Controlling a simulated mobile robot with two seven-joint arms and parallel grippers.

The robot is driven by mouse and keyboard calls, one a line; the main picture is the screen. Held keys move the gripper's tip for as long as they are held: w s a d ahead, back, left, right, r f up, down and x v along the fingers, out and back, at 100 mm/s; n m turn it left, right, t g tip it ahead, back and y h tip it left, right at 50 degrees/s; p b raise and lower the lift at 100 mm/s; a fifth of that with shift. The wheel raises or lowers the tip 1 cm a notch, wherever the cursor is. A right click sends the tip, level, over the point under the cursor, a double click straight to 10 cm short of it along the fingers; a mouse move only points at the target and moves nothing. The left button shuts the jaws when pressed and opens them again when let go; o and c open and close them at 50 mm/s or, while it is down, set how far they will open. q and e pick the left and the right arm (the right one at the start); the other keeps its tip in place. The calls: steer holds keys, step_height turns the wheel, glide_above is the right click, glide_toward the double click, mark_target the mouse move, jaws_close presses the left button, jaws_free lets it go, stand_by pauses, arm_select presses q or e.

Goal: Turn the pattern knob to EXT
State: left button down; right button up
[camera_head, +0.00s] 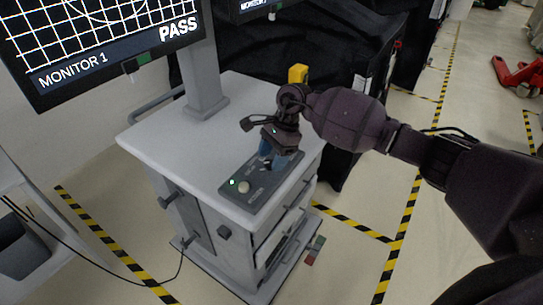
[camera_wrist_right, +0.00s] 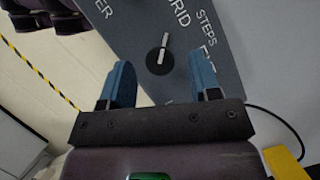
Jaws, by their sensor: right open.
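The pattern knob (camera_wrist_right: 159,61) is a round black knob with a white pointer on the grey control panel (camera_wrist_right: 130,28). In the right wrist view its pointer leans up toward the word GRID; the word STEPS and a partly hidden label sit to its right. My right gripper (camera_wrist_right: 163,82) is open, its two blue fingers on either side of the view below the knob, with nothing between them. In the head view my right gripper (camera_head: 272,155) is over the far part of the panel (camera_head: 258,192) and hides the knob. My left gripper is not in view.
The panel lies on a light grey cart (camera_head: 165,140) with a green light (camera_head: 232,182) and a pale round button (camera_head: 243,187) at its near end. A monitor (camera_head: 110,45) reading PASS stands on a post at the left. A yellow object (camera_head: 298,73) stands behind the cart top.

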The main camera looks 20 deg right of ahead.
steer(key=shift+a+f, duration=0.15)
steer(key=shift+f, duration=0.2)
steer(key=shift+c, duration=0.2)
steer(key=c, duration=0.9)
